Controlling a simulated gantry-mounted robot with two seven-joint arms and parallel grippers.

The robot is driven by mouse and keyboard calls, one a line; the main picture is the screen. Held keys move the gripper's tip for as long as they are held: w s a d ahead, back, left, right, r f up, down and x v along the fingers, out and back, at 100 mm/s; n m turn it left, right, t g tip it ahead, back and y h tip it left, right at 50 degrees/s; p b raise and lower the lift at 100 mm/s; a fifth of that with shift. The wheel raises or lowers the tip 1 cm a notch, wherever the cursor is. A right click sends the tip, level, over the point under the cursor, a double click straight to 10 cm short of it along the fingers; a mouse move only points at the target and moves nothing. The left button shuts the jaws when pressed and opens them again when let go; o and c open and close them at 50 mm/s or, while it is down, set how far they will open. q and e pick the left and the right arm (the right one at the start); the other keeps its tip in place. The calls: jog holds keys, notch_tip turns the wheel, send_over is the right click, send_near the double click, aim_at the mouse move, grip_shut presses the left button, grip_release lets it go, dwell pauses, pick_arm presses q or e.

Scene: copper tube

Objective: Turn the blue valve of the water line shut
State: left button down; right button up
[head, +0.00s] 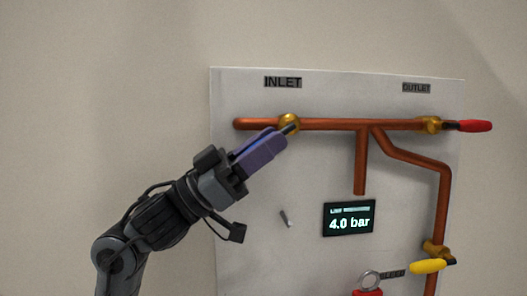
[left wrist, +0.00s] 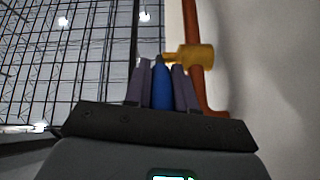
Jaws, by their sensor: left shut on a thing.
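The blue valve handle (left wrist: 161,86) sits between the two fingers of my left gripper (left wrist: 162,88), which is shut on it. In the head view my left gripper (head: 270,146) reaches up and right to the brass inlet valve (head: 289,122) on the copper pipe (head: 335,124). There the fingers hide most of the blue handle; a short dark stem shows between them and the brass body. The brass body (left wrist: 194,56) is just beyond the fingertips in the left wrist view. My right gripper is not in view.
The white panel (head: 250,210) carries a 4.0 bar display (head: 349,218). A red handle (head: 474,126) is at the outlet, and a yellow handle (head: 428,266) is by the bleed label. A ring-topped red object (head: 368,291) stands at the bottom. A small grey peg (head: 285,218) is below my gripper.

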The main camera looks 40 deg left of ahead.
pick_arm(q)
jog(key=c, duration=0.9)
grip_release()
jog(key=shift+c, duration=0.2)
jog(key=shift+s+a+f+b, duration=0.3)
jog(key=shift+f, duration=0.1)
jog(key=b+v, duration=0.4)
jog(key=v, duration=0.5)
jog(key=shift+s+a, duration=0.15)
jog(key=shift+s, duration=0.15)
